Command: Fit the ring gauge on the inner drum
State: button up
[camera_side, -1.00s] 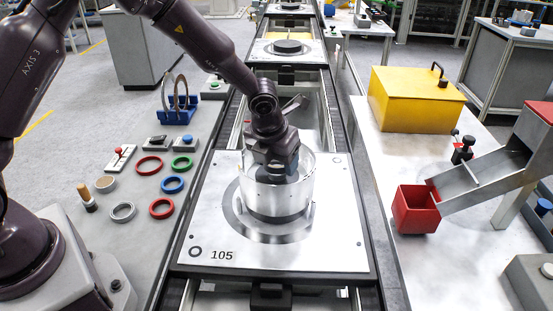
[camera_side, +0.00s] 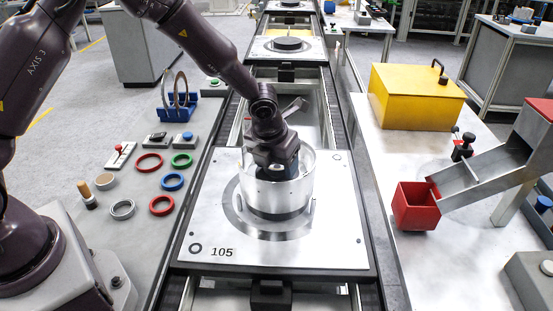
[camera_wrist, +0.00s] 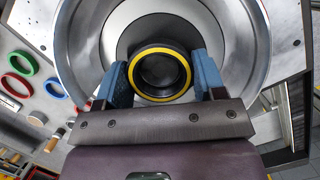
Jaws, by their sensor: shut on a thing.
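A wide silver outer drum (camera_side: 296,190) stands open-topped on the plate marked 105. My gripper (camera_wrist: 161,62) reaches down inside it; in the side view the drum wall hides the fingertips. In the wrist view the blue fingers are shut on a black ring with a yellow edge (camera_wrist: 160,97), which I take for the ring gauge. It sits near the middle of the drum (camera_wrist: 75,55). Its centre looks dark. I cannot make out the inner drum, or whether the ring touches it.
Red, green and blue rings (camera_side: 172,183) and a grey ring (camera_side: 123,210) lie on the left bench with a brush and switches. A blue rack (camera_side: 178,112) stands behind them. On the right are a yellow box (camera_side: 412,100) and a red bin (camera_side: 416,207) under a chute.

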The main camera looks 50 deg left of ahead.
jog(key=shift+f, duration=0.1)
jog(key=o, duration=0.8)
jog(key=shift+v, duration=5.45)
